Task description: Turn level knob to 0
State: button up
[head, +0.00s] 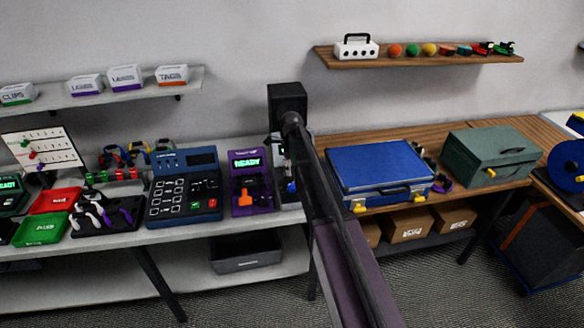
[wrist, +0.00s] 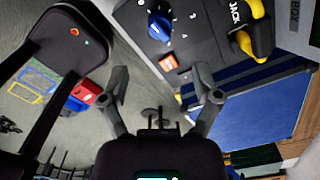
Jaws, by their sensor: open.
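In the wrist view a blue knob (wrist: 158,27) with a pale pointer mark sits on a dark panel (wrist: 205,42) with small white numbers around it. The numbers are too small to read surely, so I cannot tell the knob's setting. My gripper (wrist: 160,84) is open and empty, its two fingers spread below the knob in the picture and apart from it. In the head view my arm reaches to the dark panel beside the purple device, and a small blue part (head: 291,187) shows there, probably the knob. My fingers are mostly hidden there.
A purple device (head: 252,183) reading READY stands left of the arm, with a blue keypad unit (head: 184,187) beyond it. A blue case (head: 378,168) lies to the right. In the wrist view a yellow and black plug (wrist: 258,27) stands near the knob.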

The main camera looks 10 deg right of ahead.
jog(key=shift+r+p, duration=2.1)
jog(key=shift+r, duration=0.3)
jog(key=s+f+n+b, duration=0.6)
jog(key=s+n, duration=0.5)
jog(key=s, duration=0.2)
jog(key=s+f+n+b, duration=0.6)
jog(key=s+n, duration=0.4)
jog(key=s, duration=0.3)
jog(key=shift+s+n, duration=0.3)
jog(key=shift+n, duration=0.1)
jog(key=shift+s+f, duration=0.1)
jog(key=shift+s, duration=0.05)
jog(key=shift+s+n, duration=1)
jog(key=shift+s, duration=0.1)
